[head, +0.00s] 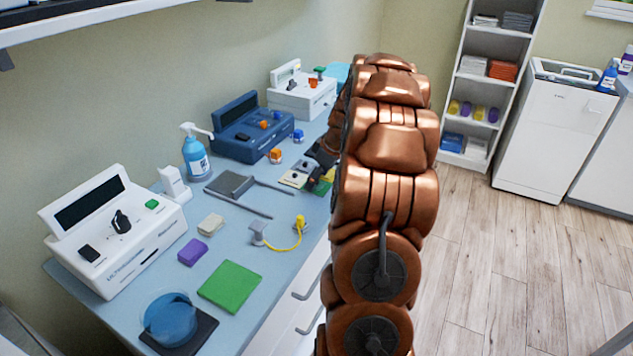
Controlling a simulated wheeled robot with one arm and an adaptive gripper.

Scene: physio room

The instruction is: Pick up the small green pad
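My copper-coloured arm reaches away from me over the right edge of the counter. My dark gripper (317,172) is low over the counter near its front edge, partly hidden by the arm. A small green piece (323,187) with some yellow beside it shows right at the gripper; it may be the small green pad. I cannot tell whether the fingers touch it or are closed. A larger flat green pad (230,287) lies nearer on the counter, well away from the gripper.
The blue counter (220,235) holds a white device (112,235), a blue device (250,130), a pump bottle (195,155), a purple block (192,252), a beige block (210,224), a yellow cable (298,232) and a blue bowl (170,318). The wooden floor (480,270) at right is clear.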

